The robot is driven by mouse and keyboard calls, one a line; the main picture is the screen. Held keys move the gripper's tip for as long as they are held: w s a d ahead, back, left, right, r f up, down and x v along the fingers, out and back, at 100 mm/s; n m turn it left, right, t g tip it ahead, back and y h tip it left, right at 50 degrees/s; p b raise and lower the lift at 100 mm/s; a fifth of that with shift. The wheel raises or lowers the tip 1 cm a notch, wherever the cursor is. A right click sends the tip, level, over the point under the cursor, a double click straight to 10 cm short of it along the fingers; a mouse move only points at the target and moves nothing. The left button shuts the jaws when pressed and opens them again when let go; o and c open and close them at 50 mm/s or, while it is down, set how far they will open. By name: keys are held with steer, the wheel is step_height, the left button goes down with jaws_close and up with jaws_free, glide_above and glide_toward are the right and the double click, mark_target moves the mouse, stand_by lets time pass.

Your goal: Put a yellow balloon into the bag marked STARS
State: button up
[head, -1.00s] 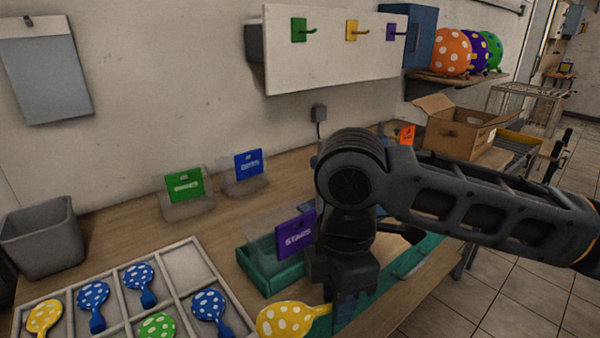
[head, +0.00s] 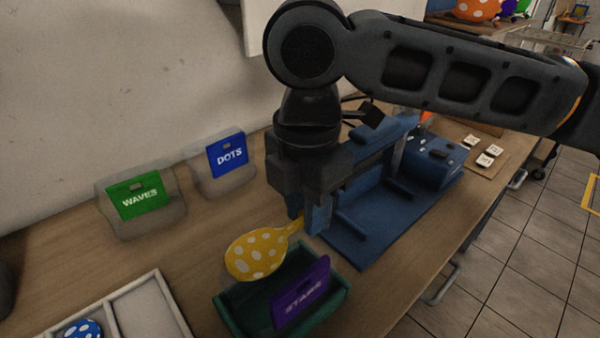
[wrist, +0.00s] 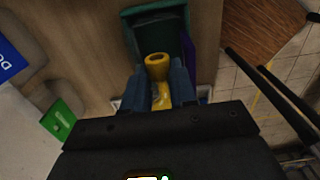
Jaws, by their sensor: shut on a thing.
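My gripper (head: 308,215) is shut on the neck of a yellow balloon (head: 256,254) with white dots. The balloon is held flat, pointing left, at the back edge of a green tray (head: 228,317). A purple card marked STARS (head: 301,292) stands at the tray's front right; a clear bag there is hard to make out. In the wrist view the yellow balloon (wrist: 157,66) shows between the blue fingers (wrist: 161,88), with the green tray (wrist: 143,12) beyond it.
Bags with a green WAVES card (head: 139,195) and a blue DOTS card (head: 227,155) stand at the back left. A blue machine (head: 350,238) stands right of my gripper. A divided tray (head: 150,310) with a blue dotted balloon (head: 83,329) lies at the lower left.

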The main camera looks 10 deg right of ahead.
steer(key=shift+w+f, duration=0.2)
steer(key=shift+w, duration=0.05)
steer(key=shift+f+b, duration=4.05)
steer(key=shift+f, duration=1.25)
steer(key=o, duration=0.9)
step_height(320, 180, up, 13)
steer(key=p, duration=1.1)
